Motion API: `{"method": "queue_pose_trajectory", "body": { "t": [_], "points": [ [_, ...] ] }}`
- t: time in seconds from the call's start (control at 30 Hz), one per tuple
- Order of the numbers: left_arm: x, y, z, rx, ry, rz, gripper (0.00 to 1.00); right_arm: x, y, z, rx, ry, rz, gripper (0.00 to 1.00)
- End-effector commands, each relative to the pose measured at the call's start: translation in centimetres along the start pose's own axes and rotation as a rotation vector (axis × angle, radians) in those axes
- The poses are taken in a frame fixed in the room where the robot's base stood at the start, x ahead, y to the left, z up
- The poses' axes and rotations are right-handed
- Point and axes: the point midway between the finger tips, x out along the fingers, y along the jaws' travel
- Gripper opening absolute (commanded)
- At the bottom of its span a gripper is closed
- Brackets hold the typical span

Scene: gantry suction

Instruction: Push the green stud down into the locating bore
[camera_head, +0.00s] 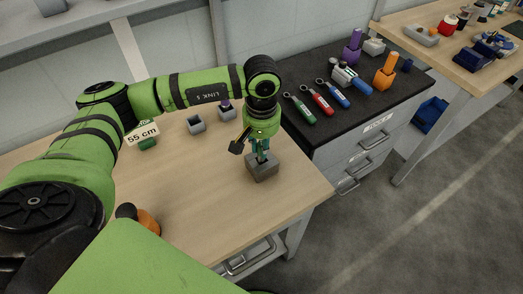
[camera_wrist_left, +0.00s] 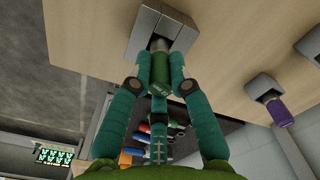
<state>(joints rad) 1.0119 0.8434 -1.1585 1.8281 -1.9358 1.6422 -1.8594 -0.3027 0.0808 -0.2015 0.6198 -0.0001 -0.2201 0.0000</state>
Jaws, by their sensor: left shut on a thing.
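The green stud (camera_wrist_left: 158,77) has a green body and a grey metal end. My left gripper (camera_wrist_left: 156,88) is shut on it, with teal fingers on both sides of its body. The grey block with the locating bore (camera_wrist_left: 145,32) is right at the stud's metal end in the left wrist view. The metal end meets the bore; how deep it sits I cannot tell. In the head view my left gripper (camera_head: 261,152) points down over the grey block (camera_head: 263,170) near the table's right side, and the stud is mostly hidden by the fingers. My right gripper is not in view.
Two more grey blocks stand behind on the wooden table: one without a stud (camera_head: 195,124), one holding a purple stud (camera_head: 226,112). An orange object (camera_head: 148,222) lies near my arm. A dark cabinet top with several tools (camera_head: 318,99) stands to the right.

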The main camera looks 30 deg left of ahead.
Motion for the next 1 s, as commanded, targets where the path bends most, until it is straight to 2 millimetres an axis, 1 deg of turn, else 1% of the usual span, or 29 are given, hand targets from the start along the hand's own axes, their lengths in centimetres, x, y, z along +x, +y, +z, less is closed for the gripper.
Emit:
{"method": "queue_pose_trajectory", "body": {
  "t": [0.03,0.1,0.33,0.5,0.53,0.57,0.6,0.9,1.0],
  "points": [
    [1.20,0.04,0.04,0.000,-0.001,0.000,0.00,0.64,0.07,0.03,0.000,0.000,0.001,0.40],
    [1.78,0.07,0.05,0.000,0.000,0.001,0.00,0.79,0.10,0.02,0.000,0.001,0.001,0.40],
    [1.68,0.08,0.02,0.000,0.001,0.001,0.00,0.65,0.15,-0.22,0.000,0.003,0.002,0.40],
    [2.14,0.08,0.02,0.000,0.001,0.001,0.00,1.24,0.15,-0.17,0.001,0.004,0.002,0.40],
    [2.12,0.07,0.03,0.000,0.001,0.001,0.24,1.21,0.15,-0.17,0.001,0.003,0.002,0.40],
    [2.02,0.07,0.03,0.000,0.001,0.001,0.36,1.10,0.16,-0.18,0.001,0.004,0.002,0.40],
    [2.00,0.06,0.03,-0.001,0.001,0.001,0.43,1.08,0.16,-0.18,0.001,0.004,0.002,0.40],
    [1.96,0.05,0.04,-0.001,0.000,0.000,0.43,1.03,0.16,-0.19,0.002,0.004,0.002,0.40],
    [1.53,0.05,0.03,-0.001,0.000,0.000,0.43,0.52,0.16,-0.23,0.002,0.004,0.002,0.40]
  ]
}}
